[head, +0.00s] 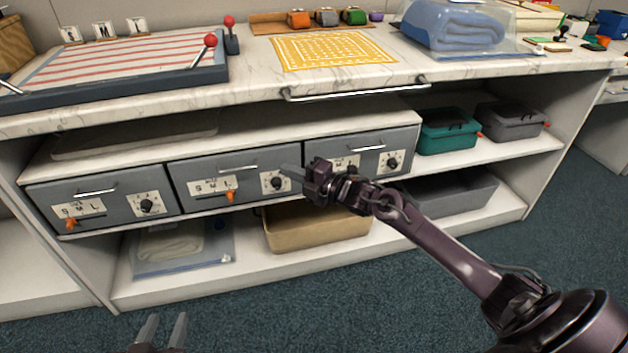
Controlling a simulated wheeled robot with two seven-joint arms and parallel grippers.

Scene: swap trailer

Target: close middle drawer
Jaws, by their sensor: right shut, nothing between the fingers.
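The middle drawer (200,189) is a grey front in a row of three under the counter. It has a silver handle (238,168), an S M L label with an orange pointer (230,196), and a black dial (277,183). Its front looks about level with its neighbours; a small gap cannot be ruled out. My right gripper (291,172) is shut and empty, its tips at the drawer's right end beside the dial; whether they touch cannot be told. My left gripper (162,331) is low at the bottom edge, fingers apart and empty, away from the drawers.
The left drawer (112,190) and right drawer (385,142) flank it. A tan bin (318,232) and a folded cloth in plastic (180,246) sit below. The marble counter (240,85) with a long bar handle (355,92) overhangs above. The carpet in front is clear.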

